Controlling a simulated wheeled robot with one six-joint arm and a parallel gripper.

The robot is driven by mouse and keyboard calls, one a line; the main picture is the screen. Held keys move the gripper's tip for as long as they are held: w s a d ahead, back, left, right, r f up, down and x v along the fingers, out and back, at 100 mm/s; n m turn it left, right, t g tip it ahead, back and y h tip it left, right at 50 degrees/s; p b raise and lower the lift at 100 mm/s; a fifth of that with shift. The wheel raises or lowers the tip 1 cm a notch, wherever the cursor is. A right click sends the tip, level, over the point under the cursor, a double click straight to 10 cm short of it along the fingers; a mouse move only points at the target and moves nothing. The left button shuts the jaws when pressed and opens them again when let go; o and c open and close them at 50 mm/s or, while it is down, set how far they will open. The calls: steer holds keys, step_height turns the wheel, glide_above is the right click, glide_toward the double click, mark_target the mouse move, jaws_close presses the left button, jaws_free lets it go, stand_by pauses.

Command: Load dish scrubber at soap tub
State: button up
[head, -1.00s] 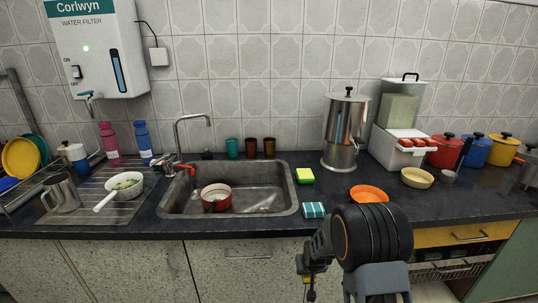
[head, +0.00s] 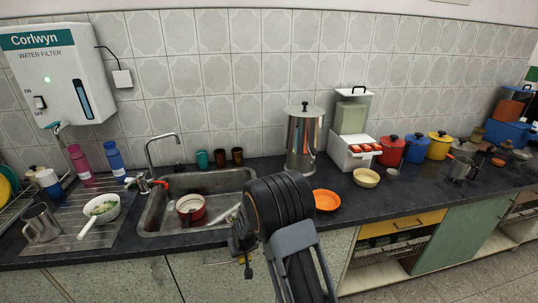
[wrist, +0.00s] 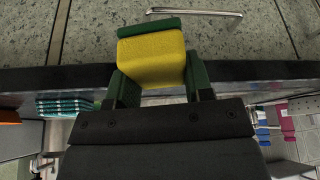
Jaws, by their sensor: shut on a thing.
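My gripper (wrist: 160,92) is shut on the dish scrubber (wrist: 152,62), a yellow block with dark green parts, in the wrist view. It is held out in front of the cabinet face, near the counter's front edge. In the head view my gripper (head: 246,262) is partly hidden by my arm, and the scrubber cannot be made out clearly. I cannot identify a soap tub for certain. An orange dish (head: 327,200) lies on the counter right of my arm, with a cream bowl (head: 366,178) behind it.
A sink (head: 150,222) holding a red pot (head: 191,209) is left of my arm. A teal striped pad (wrist: 65,106) shows in the wrist view. A steel dispenser (head: 303,140) and a white caddy (head: 345,155) stand behind; colored pots are farther right.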

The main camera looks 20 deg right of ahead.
steer(key=d+r+m, duration=0.1)
steer(key=d+r, duration=0.3)
steer(key=d, duration=0.4)
steer(key=w+d+r+m, duration=0.1)
steer(key=d+r, duration=0.3)
steer(key=d, duration=0.5)
steer(key=d+r+h, duration=0.1)
steer(key=d+r, duration=0.3)
steer(key=d, duration=0.5)
steer(key=shift+w+m+b, duration=0.25)
steer(key=shift+m+b, duration=0.1)
steer(key=shift+m, duration=0.05)
